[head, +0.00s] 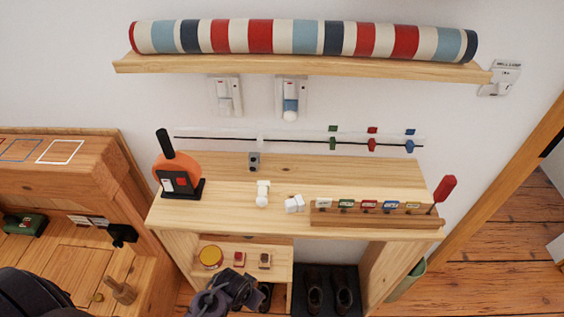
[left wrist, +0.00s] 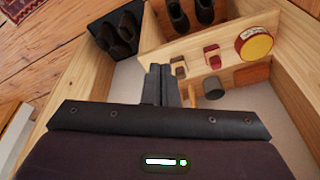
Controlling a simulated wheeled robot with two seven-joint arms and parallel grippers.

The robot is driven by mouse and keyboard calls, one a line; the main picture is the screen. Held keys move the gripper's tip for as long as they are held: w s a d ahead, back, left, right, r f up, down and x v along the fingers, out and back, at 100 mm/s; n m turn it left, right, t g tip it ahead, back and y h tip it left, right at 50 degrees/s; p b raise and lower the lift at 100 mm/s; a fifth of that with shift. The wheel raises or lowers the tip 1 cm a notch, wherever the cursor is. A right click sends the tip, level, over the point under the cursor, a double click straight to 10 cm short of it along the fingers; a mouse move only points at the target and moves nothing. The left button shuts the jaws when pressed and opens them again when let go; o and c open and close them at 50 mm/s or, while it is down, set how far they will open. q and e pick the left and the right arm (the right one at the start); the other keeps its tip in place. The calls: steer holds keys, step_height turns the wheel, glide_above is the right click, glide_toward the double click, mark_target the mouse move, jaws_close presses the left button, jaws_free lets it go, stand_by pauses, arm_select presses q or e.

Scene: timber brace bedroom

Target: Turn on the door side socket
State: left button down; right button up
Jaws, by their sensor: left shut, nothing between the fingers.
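Two white wall sockets sit side by side under the shelf in the head view, a left one (head: 225,97) and a right one (head: 291,98). The right one is nearer the doorway and has a blue part with a white knob below. Which way their switches stand is too small to tell. My left gripper (head: 238,288) is low in front of the wooden cabinet, well below the sockets. In the left wrist view its fingers (left wrist: 160,84) are together and empty, pointing toward the cabinet's lower shelf. My right gripper is not in view.
A wall shelf (head: 300,66) with a striped roll (head: 300,37) overhangs the sockets. On the cabinet top (head: 232,213) stand an orange device (head: 177,172), white pieces (head: 263,193) and a labelled rack (head: 372,217). A rail (head: 290,141) runs along the wall. A labelled switch (head: 500,78) is far right.

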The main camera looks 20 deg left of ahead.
arm_select(q)
step_height(320, 180, up, 16)
steer(key=w+t, duration=0.1)
steer(key=w, duration=0.2)
steer(key=w+a+r+m+t, duration=0.1)
steer(key=w+r+m+t, duration=0.1)
steer(key=w+r, duration=0.1)
steer(key=w+a+r+m+t, duration=0.2)
steer(key=w+m, duration=0.1)
steer(key=w, duration=0.2)
steer(key=w+a+r+m+t, duration=0.2)
steer(key=w+r, duration=0.1)
steer(key=w, duration=0.2)
steer(key=shift+w+r+m+t+h, duration=0.1)
steer(key=shift+r+m+t+h, duration=0.25)
steer(key=shift+m+t+h, duration=0.05)
steer(key=w+r+m+t+h, duration=0.2)
steer(key=w+r+m+h, duration=0.1)
steer(key=r+m, duration=0.3)
steer(key=w+a+r+m+t+h, duration=0.1)
steer(key=w+r+m+t+h, duration=0.1)
steer(key=r+m, duration=0.4)
step_height(320, 180, up, 4)
steer(key=shift+w+r+h, duration=0.25)
steer(key=shift+w+h, duration=0.65)
steer(key=shift+h, duration=0.2)
steer(key=shift+w, duration=0.1)
